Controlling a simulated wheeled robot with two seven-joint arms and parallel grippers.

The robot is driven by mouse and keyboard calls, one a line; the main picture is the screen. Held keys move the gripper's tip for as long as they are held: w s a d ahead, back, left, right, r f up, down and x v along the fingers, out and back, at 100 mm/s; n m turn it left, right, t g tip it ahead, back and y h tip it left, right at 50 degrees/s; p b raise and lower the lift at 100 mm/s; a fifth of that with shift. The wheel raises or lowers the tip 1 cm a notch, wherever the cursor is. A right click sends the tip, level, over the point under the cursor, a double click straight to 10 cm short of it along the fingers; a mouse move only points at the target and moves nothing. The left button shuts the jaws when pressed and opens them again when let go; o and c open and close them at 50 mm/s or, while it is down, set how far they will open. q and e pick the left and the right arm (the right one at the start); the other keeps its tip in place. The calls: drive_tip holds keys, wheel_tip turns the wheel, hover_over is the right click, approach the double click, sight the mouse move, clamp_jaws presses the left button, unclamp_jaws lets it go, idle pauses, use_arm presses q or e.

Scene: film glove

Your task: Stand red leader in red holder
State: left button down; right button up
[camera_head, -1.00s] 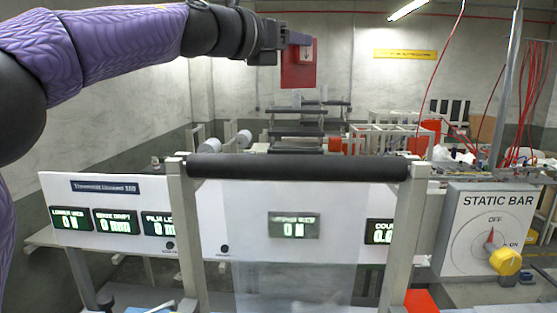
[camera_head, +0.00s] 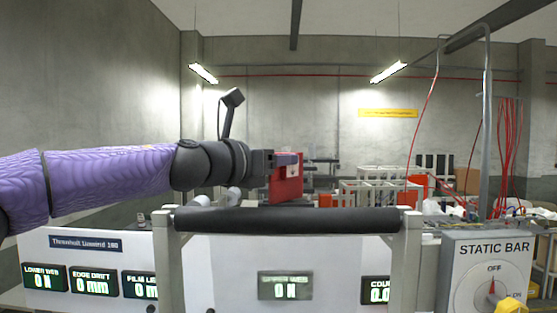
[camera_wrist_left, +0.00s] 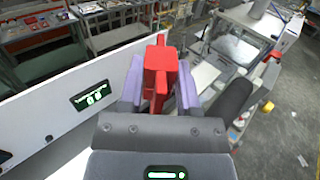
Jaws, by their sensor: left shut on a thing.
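My left gripper (camera_head: 287,160) reaches in from the left and is shut on a flat red piece, which I take to be the red leader (camera_head: 287,184). The leader hangs upright just above the dark roller (camera_head: 290,220) in the head view. In the left wrist view the red leader (camera_wrist_left: 159,72) stands between the purple fingers of the left gripper (camera_wrist_left: 158,88). Part of it is hidden by the gripper. I cannot clearly identify the red holder; a small red part (camera_wrist_left: 271,60) shows to the right in the wrist view. My right gripper is out of view.
The roller rests on two grey posts (camera_head: 411,262) in front of a white panel with green displays (camera_head: 286,286). Racks and orange-red boxes are behind.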

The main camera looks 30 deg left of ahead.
use_arm(q)
drive_tip(key=shift+c, duration=1.6)
unclamp_jaws()
drive_tip(key=shift+r+p, duration=0.4)
drive_tip(key=shift+p, duration=0.1)
drive_tip(key=shift+s+a+r, duration=0.1)
drive_tip(key=shift+s+a, duration=0.05)
drive_tip(key=shift+s, duration=0.1)
drive_tip(key=b+v, duration=0.4)
drive_tip(key=v, duration=0.7)
drive_tip(key=shift+s, duration=0.25)
